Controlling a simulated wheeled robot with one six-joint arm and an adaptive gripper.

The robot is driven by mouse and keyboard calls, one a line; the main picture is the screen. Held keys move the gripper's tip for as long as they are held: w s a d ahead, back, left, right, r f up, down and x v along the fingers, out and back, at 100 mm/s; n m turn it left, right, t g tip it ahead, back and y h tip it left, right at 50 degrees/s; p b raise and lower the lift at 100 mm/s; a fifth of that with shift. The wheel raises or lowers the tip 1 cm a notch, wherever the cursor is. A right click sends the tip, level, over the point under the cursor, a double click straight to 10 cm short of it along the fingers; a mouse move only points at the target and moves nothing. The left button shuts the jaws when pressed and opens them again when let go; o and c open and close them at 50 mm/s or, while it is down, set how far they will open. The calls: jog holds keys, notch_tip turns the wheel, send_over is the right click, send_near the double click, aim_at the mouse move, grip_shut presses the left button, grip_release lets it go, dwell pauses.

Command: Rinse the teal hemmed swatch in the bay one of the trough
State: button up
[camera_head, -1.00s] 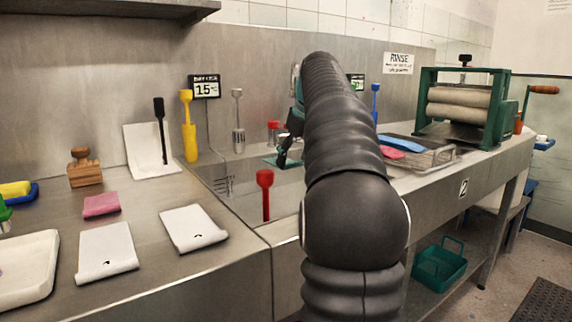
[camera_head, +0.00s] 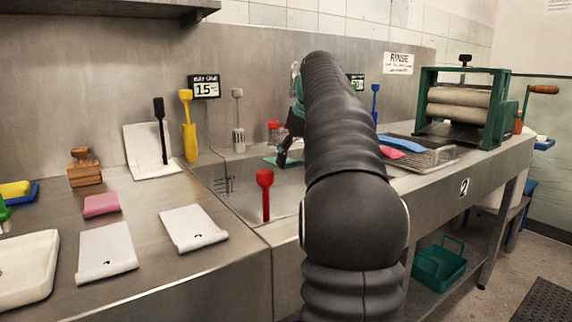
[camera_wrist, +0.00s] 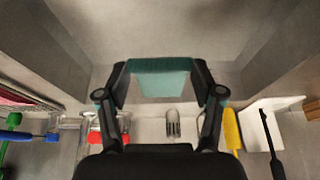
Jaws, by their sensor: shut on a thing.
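The teal hemmed swatch (camera_wrist: 163,84) is held between the fingertips of my gripper (camera_wrist: 161,68), which is shut on it. In the head view a little of the teal swatch (camera_head: 279,161) shows beside the dark finger of my gripper (camera_head: 285,156), over the far part of the trough's first bay (camera_head: 232,187). In the wrist view the bay's grey walls (camera_wrist: 62,50) stand on both sides of the swatch. I cannot tell whether it touches water or the bay's floor. My arm hides the right part of the bay.
A bay one sign (camera_head: 205,87) reads 15. A red-headed tool (camera_head: 265,190) stands at the bay's front; yellow (camera_head: 189,128) and grey tools (camera_head: 238,122) stand behind. Right are a wire rack (camera_head: 430,157) with cloths and a roller press (camera_head: 462,105).

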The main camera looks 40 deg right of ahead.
jog(key=shift+r, duration=2.45)
